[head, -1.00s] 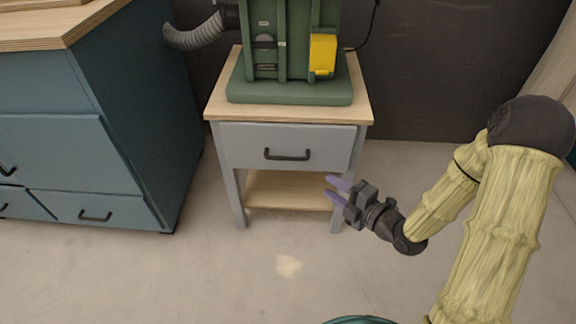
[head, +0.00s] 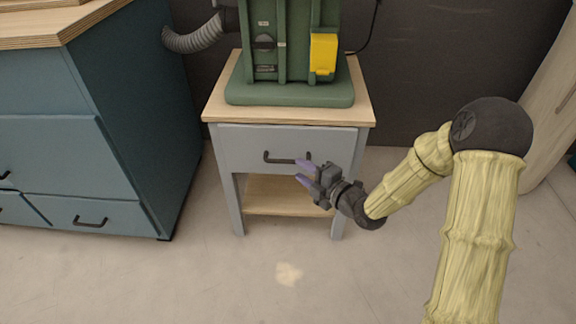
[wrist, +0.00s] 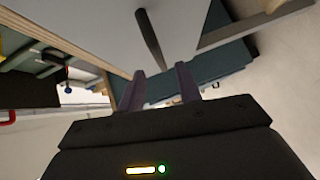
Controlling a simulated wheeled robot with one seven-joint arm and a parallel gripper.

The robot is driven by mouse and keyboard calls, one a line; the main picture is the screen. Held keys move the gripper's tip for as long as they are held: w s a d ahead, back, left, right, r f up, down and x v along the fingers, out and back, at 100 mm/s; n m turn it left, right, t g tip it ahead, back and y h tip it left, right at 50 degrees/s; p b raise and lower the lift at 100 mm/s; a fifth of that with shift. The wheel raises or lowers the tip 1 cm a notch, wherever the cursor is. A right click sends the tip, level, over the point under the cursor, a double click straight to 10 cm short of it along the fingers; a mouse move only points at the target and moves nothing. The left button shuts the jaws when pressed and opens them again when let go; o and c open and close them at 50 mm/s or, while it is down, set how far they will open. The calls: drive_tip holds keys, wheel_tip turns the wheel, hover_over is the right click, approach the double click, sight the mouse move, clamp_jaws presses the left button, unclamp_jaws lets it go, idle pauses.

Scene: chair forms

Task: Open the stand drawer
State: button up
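The stand (head: 214,108) has a light wood top, grey legs and a lower wood shelf. Its grey drawer (head: 240,147) is closed, with a dark bar handle (head: 275,160) on its front. My gripper (head: 301,171) is open and empty, its purple fingers pointing at the right end of the handle. In the wrist view the handle (wrist: 149,42) lies ahead of the two parted fingers (wrist: 160,88). It does not appear gripped; exact contact cannot be told.
A green machine (head: 290,92) with a yellow box (head: 323,54) stands on the stand. A blue cabinet (head: 150,120) with drawers is at the left. A grey hose (head: 190,40) runs behind. The floor in front is clear.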

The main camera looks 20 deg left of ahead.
sight(290, 163)
drive_tip(key=b+x, duration=0.1)
drive_tip(key=x, duration=0.5)
drive_tip(key=shift+w+a+b, duration=0.1)
drive_tip(key=shift+a+b, duration=0.15)
drive_tip(key=shift+b, duration=0.15)
drive_tip(key=shift+c, duration=0.4)
clamp_jaws()
